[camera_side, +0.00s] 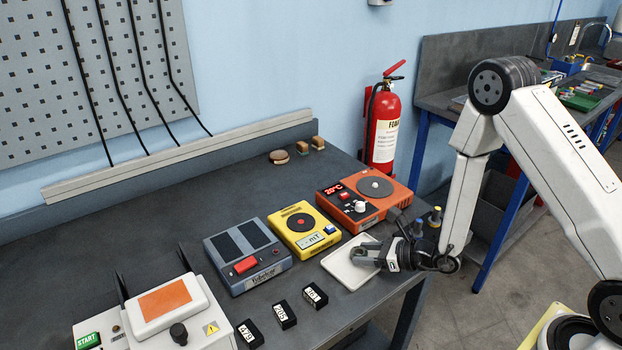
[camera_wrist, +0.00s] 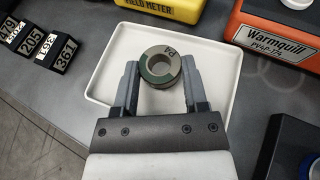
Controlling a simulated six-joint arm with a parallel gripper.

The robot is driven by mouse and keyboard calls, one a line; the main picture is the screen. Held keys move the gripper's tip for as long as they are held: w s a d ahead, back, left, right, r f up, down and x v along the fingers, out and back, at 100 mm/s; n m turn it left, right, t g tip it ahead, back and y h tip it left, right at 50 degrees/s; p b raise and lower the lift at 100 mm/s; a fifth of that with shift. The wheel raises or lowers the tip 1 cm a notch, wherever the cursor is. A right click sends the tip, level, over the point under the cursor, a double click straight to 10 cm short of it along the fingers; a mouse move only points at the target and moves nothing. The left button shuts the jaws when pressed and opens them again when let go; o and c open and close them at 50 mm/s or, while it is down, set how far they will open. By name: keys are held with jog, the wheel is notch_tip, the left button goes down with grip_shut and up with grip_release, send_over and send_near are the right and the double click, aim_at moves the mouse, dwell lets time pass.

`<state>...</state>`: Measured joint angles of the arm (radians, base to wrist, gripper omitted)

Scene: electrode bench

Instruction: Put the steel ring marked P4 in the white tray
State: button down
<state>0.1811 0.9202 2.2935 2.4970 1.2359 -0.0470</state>
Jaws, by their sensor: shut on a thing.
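The steel ring (camera_wrist: 173,75) sits between the fingertips of my gripper (camera_wrist: 160,78) in the wrist view. Its top face carries a dark mark that looks like P4, seen upside down. My gripper is shut on it, one finger on each side. The white tray (camera_wrist: 105,80) lies beneath the ring and fingers. In the side view my gripper (camera_side: 366,256) is over the white tray (camera_side: 342,272), reaching in from the right. The ring is hard to make out there. How far the ring is above the tray floor I cannot tell.
A yellow field meter (camera_side: 304,230) and an orange hot plate (camera_side: 364,197) stand behind the tray. A grey-blue device (camera_side: 247,256) is to the left. Several black number blocks (camera_side: 285,314) lie left of the tray. The bench's edge is close on the right.

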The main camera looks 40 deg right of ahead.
jog(key=shift+f, duration=0.5)
jog(key=shift+f, duration=0.1)
jog(key=shift+c, duration=0.6)
grip_release()
jog(key=shift+r, duration=0.2)
jog(key=shift+v, duration=3.75)
jog(key=shift+a, duration=0.1)
